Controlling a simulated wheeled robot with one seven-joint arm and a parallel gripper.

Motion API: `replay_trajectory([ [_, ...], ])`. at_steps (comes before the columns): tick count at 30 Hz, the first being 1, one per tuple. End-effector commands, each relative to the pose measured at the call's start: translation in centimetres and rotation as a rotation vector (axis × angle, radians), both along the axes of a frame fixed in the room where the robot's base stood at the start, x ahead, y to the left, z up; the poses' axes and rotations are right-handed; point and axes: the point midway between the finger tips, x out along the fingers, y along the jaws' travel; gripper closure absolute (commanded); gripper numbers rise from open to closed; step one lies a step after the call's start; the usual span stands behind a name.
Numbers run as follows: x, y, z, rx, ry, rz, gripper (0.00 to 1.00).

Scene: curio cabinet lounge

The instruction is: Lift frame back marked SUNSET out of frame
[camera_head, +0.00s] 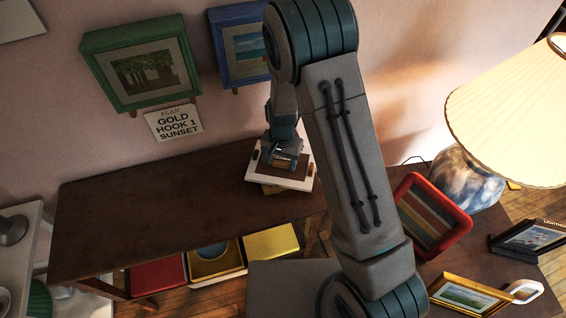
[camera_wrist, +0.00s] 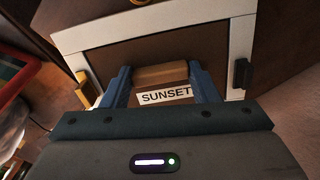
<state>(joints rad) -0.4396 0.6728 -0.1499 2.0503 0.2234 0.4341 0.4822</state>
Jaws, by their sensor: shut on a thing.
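The frame back marked SUNSET (camera_wrist: 112,60) is a brown panel with a white SUNSET label and a tan wooden grip block (camera_wrist: 160,74). It shows inside the white frame (camera_wrist: 150,28), which lies face down on the dark table in the head view (camera_head: 296,184). My gripper (camera_wrist: 161,72) has its two blue fingers on either side of the block, shut on it. In the head view my gripper (camera_head: 283,162) is over the frame. I cannot tell whether the panel is raised from the frame.
The dark table (camera_head: 130,215) is clear left of the frame. A sign (camera_head: 174,122) reads GOLD, HOOK 1, SUNSET below the green frame (camera_head: 142,65). A blue frame (camera_head: 232,60) hangs beside it. A red frame (camera_head: 432,215) and lamp (camera_head: 510,110) stand right.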

Motion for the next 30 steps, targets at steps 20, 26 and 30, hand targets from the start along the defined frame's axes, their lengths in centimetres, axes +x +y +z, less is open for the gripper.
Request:
replay_trajectory([
  [20,0.0,0.0,1.4,0.000,0.000,0.000,0.68],
  [26,0.0,0.0,1.4,0.000,0.000,0.000,0.68],
  [30,0.0,0.0,1.4,0.000,-0.001,0.000,0.68],
])
